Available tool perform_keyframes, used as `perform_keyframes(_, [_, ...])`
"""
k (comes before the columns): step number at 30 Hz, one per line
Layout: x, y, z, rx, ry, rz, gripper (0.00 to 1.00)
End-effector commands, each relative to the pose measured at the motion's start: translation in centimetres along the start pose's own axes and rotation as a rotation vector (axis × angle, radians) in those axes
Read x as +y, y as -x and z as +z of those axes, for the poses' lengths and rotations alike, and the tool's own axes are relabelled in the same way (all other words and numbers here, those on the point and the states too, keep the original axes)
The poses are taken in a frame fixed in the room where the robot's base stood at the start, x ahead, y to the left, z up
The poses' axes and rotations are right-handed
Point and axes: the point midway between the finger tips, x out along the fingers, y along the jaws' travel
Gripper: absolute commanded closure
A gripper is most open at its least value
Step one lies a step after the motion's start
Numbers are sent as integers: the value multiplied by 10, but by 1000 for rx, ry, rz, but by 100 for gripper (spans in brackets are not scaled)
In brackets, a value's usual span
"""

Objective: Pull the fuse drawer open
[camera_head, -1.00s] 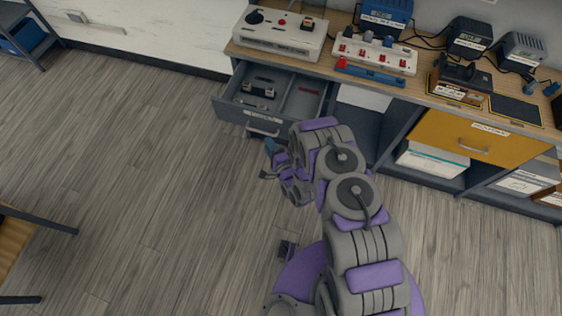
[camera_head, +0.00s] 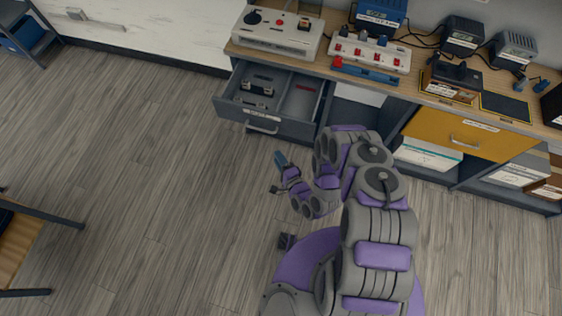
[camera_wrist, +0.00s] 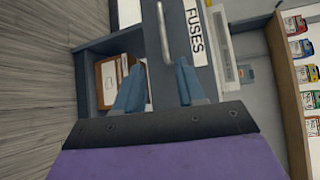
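The grey fuse drawer (camera_head: 290,128) stands open under the left end of the bench, with small dark parts inside. Its front carries a pale handle (camera_head: 262,130) and a white label. In the wrist view the label (camera_wrist: 194,32) reads "FUSES", and the handle (camera_wrist: 163,35) lies beyond my fingertips. My gripper (camera_head: 281,162) is in front of and below the drawer front in the head view, clear of the handle. In the wrist view my gripper (camera_wrist: 158,65) shows two blue fingers spread apart with nothing held between them.
The bench top (camera_head: 412,85) holds a control box (camera_head: 278,32), a red-switched strip (camera_head: 370,52) and several chargers. A yellow drawer (camera_head: 465,135) is shut at the right. A shelf (camera_head: 30,240) stands at the lower left.

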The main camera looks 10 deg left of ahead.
Motion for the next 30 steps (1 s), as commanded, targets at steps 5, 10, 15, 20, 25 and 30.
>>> perform_keyframes(5, [0, 8, 0, 1, -1, 0, 61])
perform_keyframes(10, [0, 13, 0, 1, 1, -1, 61])
perform_keyframes(15, [-1, 14, 1, -1, 2, -1, 61])
perform_keyframes(20, [-1, 14, 1, -1, 2, -2, 61])
perform_keyframes(25, [-1, 14, 1, -1, 2, -2, 61])
perform_keyframes(30, [-1, 14, 1, -1, 2, -2, 61])
